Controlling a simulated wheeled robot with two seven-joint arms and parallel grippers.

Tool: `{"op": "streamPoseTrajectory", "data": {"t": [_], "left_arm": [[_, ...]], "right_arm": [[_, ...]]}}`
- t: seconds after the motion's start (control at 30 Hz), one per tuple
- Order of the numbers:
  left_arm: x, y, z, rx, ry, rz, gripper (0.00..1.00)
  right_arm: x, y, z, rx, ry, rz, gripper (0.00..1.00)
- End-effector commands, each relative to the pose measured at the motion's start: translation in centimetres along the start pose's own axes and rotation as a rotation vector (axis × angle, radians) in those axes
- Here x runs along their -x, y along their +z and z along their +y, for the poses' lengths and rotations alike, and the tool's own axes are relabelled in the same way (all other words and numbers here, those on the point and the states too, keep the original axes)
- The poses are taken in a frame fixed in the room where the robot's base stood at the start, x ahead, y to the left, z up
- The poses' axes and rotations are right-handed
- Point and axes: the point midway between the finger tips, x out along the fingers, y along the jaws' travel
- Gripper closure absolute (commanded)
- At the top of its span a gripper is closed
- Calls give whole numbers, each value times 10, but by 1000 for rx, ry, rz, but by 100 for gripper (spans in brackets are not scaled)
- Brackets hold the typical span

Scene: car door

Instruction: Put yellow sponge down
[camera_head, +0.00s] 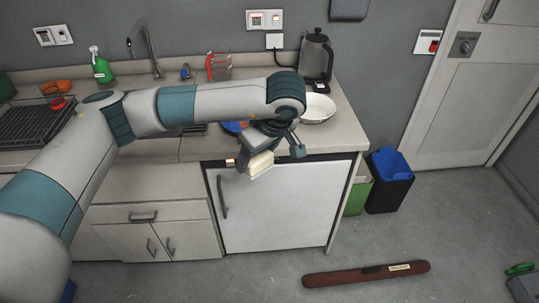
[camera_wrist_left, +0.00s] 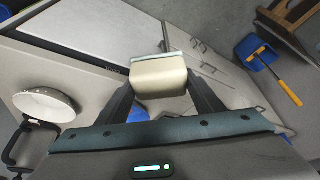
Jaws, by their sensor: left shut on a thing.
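The sponge (camera_head: 260,164) is pale yellow, almost cream, with a lighter layer along one edge. My left gripper (camera_head: 271,150) is shut on it, and in the head view holds it at the front edge of the counter, in front of the white appliance door. In the left wrist view the sponge (camera_wrist_left: 158,80) sits between the two dark fingers (camera_wrist_left: 160,95), clear of other things as far as I can see. A blue item (camera_head: 235,127) is partly hidden behind the gripper. My right gripper is not in view.
Bins (camera_head: 389,180) stand right of the cabinet. A long brown object (camera_head: 366,274) lies on the floor.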

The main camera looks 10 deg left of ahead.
Motion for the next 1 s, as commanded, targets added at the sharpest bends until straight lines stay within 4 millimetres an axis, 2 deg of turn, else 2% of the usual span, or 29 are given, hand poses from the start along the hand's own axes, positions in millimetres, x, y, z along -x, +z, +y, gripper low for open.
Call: {"op": "streamPoseTrajectory", "data": {"t": [0.2, 0.5, 0.7, 1.0], "left_arm": [[5, -7, -25, -340, 146, -4, 57], [14, -17, -53, -733, 311, 0, 57], [17, -19, -60, -861, 365, -2, 57], [17, -19, -61, -882, 372, -2, 57]], "right_arm": [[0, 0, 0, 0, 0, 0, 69], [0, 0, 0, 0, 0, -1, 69], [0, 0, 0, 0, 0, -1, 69], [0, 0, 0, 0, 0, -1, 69]]}}
